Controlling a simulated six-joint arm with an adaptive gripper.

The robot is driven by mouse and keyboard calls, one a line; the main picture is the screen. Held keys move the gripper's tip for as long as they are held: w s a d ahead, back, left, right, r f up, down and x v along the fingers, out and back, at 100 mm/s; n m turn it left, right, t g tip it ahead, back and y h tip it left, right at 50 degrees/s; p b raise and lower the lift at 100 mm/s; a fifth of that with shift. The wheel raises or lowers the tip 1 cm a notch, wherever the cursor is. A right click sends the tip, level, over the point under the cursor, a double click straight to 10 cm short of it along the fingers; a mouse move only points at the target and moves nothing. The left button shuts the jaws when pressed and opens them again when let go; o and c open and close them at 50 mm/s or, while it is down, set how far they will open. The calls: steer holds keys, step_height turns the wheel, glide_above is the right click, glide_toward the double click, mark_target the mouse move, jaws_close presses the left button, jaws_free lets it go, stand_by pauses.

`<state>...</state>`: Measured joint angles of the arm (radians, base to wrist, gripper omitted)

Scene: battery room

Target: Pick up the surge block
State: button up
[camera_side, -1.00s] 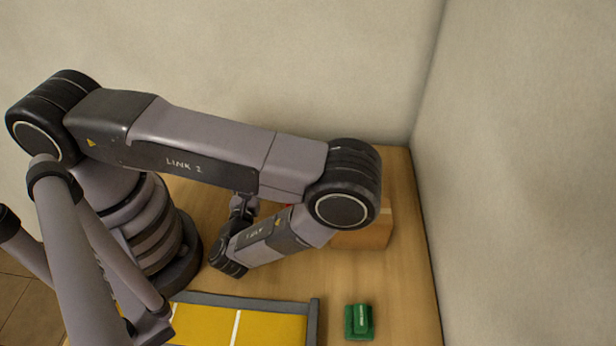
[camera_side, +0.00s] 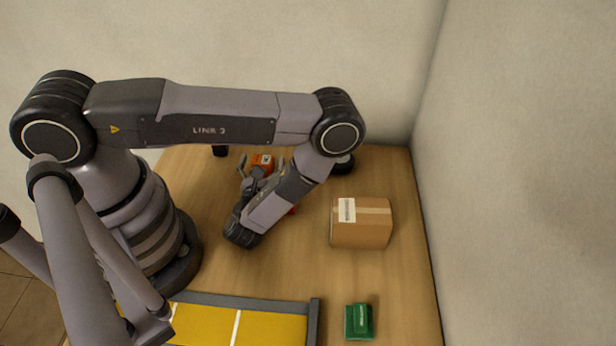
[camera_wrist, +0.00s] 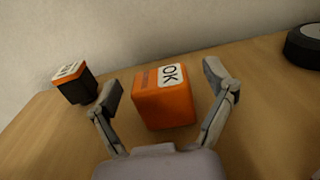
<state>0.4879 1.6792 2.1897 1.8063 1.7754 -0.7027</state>
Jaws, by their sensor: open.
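An orange block (camera_wrist: 163,106) with a white label reading OK stands on the wooden table; I take it for the surge block, though no name on it says so. It also shows in the side view (camera_side: 262,159), partly hidden by my gripper (camera_side: 261,170). In the wrist view my gripper (camera_wrist: 164,85) is open, with one finger to the left and one to the right of the block. Nothing is held.
A black-and-orange block (camera_wrist: 75,82) stands just left of my left finger. A black round thing (camera_wrist: 305,46) lies at the right. A cardboard box (camera_side: 361,224), a green block (camera_side: 359,321) and a yellow tray with a grey rim (camera_side: 314,325) are on the table. Walls bound the back and right.

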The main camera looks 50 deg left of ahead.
steer(key=c, duration=1.3)
steer(key=shift+r, duration=0.15)
